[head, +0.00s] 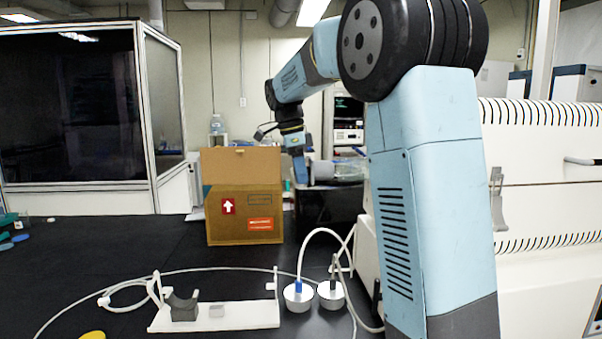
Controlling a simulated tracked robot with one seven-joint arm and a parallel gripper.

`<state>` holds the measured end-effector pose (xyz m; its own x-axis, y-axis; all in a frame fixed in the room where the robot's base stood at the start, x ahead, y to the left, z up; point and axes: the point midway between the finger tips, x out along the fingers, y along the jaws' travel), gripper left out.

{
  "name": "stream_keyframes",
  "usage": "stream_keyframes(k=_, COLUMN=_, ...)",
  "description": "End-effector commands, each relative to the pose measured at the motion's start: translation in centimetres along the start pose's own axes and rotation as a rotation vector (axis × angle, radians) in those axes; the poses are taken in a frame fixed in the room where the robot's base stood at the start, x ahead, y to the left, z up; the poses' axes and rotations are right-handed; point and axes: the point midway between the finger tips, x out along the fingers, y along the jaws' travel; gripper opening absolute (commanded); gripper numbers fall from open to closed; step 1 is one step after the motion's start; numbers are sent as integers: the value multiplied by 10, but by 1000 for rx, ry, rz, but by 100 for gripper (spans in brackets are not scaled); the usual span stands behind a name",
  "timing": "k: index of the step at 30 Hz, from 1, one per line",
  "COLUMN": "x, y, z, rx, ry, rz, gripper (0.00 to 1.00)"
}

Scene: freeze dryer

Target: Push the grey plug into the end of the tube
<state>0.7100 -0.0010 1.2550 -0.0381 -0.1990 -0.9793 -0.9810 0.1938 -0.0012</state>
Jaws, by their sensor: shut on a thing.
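My gripper (300,172) is at the end of my raised arm, pointing down beside the cardboard box. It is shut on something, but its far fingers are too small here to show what. A grey round piece (322,171) and a clear cylinder (347,171) show just right of it; I cannot tell whether they touch it. A white tube (318,233) loops up from a blue fitting on a white round cup (298,298). A second white cup (330,296) has a grey upright stem (334,268). I cannot tell which piece is the grey plug.
A white stand (240,316) with a grey cradle (183,306) lies at the front. A thin hose (75,310) curls on the black bench. The cardboard box (245,215) stands behind, with a black box (335,205) to its right. The bench's left middle is clear.

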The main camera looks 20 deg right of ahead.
Motion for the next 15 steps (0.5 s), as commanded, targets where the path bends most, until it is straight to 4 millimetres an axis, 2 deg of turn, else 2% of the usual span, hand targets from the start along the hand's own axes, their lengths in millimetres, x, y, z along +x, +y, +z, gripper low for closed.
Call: stream_keyframes(k=15, x=3, y=0, z=-16, rx=2, ry=0, rz=0, gripper=0)
